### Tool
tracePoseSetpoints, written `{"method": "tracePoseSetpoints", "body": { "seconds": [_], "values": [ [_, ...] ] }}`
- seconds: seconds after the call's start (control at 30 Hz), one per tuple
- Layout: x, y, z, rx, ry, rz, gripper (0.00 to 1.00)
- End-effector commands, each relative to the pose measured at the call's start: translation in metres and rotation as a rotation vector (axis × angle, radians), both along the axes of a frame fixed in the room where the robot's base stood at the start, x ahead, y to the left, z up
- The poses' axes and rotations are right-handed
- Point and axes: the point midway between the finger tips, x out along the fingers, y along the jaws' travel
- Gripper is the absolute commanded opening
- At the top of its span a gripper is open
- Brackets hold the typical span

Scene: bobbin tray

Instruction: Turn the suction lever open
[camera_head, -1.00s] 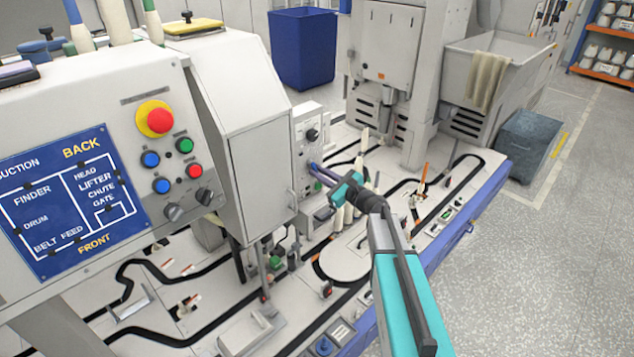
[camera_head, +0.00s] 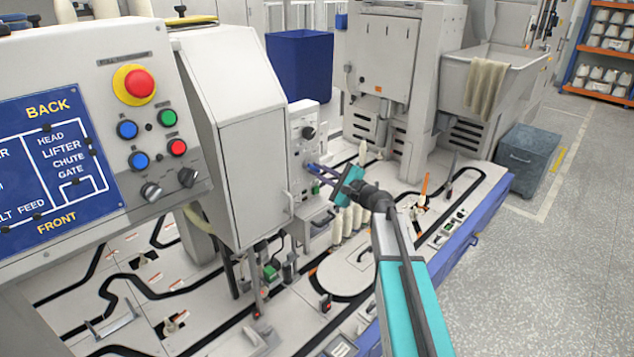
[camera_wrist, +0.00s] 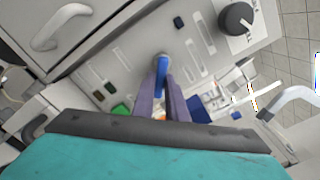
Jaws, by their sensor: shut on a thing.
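The suction lever (camera_wrist: 161,68) is a small blue handle on the light grey control panel, seen between my fingers in the wrist view. My gripper (camera_wrist: 161,88) has its two purple fingers shut on this lever. In the head view my gripper (camera_head: 311,168) reaches the narrow panel (camera_head: 303,118) beside the tall grey cabinet. The lever is too small and too covered by my fingers there to tell its angle.
A black round knob (camera_wrist: 236,18) sits on the same panel near the lever. The grey cabinet (camera_head: 240,160) stands close on the left. White bobbins (camera_head: 347,222) stand under my gripper on the tray deck. A blue bin (camera_head: 300,65) is behind.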

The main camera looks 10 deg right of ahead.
Motion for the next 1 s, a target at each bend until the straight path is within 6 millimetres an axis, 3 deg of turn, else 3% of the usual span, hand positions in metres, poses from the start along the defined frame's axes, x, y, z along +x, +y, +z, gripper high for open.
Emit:
{"method": "tracePoseSetpoints", "body": {
  "seconds": [0.03,1.0],
  "values": [
    [-0.002,0.002,-0.008,-0.032,-0.015,0.008,0.0],
    [0.002,-0.003,0.008,-0.529,-0.348,0.009,0.0]
  ]
}}
